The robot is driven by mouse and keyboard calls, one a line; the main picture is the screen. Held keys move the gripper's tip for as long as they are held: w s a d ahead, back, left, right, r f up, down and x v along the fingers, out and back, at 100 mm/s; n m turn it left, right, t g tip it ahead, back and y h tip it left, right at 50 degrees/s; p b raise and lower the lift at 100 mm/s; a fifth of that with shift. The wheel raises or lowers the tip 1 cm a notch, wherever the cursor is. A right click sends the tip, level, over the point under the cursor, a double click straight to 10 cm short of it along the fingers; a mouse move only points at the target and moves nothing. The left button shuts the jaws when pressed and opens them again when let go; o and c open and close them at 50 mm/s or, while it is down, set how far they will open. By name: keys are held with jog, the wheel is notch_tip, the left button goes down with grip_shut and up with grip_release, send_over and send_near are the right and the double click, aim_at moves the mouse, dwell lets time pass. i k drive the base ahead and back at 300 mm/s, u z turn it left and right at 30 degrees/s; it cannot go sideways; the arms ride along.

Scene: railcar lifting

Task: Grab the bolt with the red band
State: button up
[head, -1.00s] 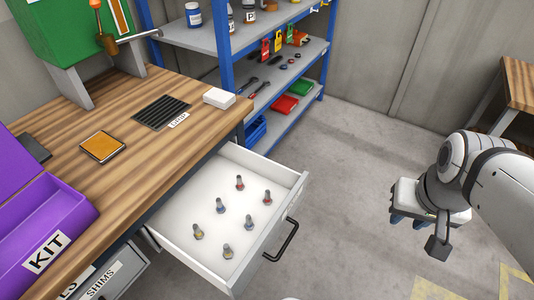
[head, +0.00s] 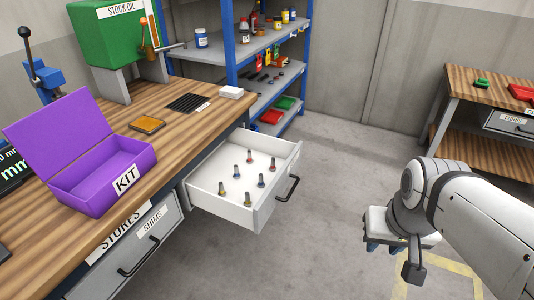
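Several bolts stand upright in the open white drawer (head: 206,194). The bolt with the red band (head: 249,157) is the farthest back, near the drawer's rear right. Bolts with blue bands (head: 236,171) and yellow bands (head: 248,199) stand closer. My gripper (head: 385,247) is over the floor to the right of the drawer, well apart from it. It points downward, with dark fingertips partly showing below its pale body. Nothing shows held in it, but its opening cannot be made out.
An open purple KIT box (head: 125,179) stands on the wooden workbench (head: 60,228) left of the drawer. The drawer handle (head: 288,188) sticks out toward the floor. Blue-framed shelves (head: 275,85) stand behind. Another wooden table (head: 490,72) is at right. The floor between is clear.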

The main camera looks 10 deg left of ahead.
aim_at(272, 169)
jog(key=u, duration=0.8)
jog(key=i, duration=0.95)
jog(key=u, duration=0.7)
jog(key=k, duration=0.85)
jog(key=z, duration=0.45)
jog(key=i, duration=1)
jog(key=z, duration=0.05)
